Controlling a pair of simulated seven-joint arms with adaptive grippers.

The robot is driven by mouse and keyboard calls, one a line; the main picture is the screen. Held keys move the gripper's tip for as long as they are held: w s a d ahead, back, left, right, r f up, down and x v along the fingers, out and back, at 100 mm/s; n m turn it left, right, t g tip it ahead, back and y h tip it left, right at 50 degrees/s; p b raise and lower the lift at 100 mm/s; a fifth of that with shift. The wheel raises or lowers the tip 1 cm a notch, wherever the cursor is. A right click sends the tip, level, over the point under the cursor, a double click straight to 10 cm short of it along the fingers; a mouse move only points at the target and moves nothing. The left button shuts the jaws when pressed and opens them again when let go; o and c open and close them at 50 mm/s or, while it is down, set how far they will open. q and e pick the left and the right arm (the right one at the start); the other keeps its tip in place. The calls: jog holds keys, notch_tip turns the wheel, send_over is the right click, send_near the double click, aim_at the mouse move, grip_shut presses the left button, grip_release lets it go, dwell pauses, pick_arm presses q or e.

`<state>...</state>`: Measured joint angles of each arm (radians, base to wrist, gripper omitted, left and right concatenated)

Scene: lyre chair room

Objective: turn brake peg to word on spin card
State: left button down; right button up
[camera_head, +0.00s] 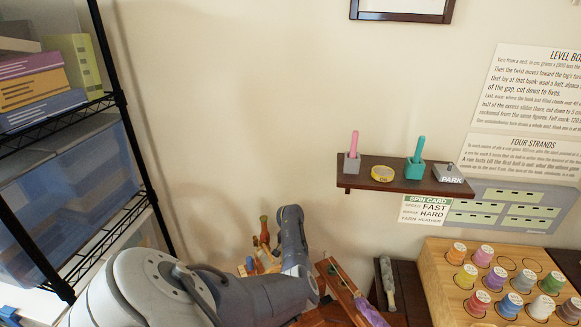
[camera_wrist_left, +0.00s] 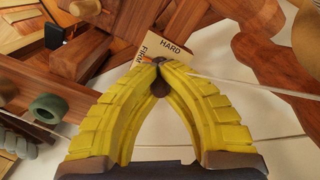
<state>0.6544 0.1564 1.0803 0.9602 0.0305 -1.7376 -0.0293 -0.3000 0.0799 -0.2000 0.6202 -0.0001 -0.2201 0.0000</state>
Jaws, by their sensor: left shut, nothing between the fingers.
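The spin card (camera_head: 427,209) hangs on the wall below the small shelf; it reads FAST after speed and HARD in the row below. In the left wrist view, a small tan dial label (camera_wrist_left: 168,47) shows HARD at its upper right and FIRM at its left. My left gripper (camera_wrist_left: 158,62) has yellow fingers that meet at the tips, right at the label's lower edge, with nothing held. A dark brown rounded piece (camera_wrist_left: 160,89) shows just behind the tips; I cannot tell whether it is the brake peg. In the head view my arm hides this gripper.
Reddish wooden parts (camera_wrist_left: 80,50) crowd around the label, with a thin pale strand running right. A dark shelf (camera_head: 400,178) holds small pots. A wooden spool rack (camera_head: 440,262) stands at right, and a black wire shelf (camera_head: 145,165) with boxes at left.

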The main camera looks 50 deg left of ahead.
pick_arm(q)
jog(key=shift+d+f, duration=0.1)
jog(key=c, duration=1.3)
grip_release()
notch_tip(320, 180, up, 12)
jog(key=shift+r, duration=0.1)
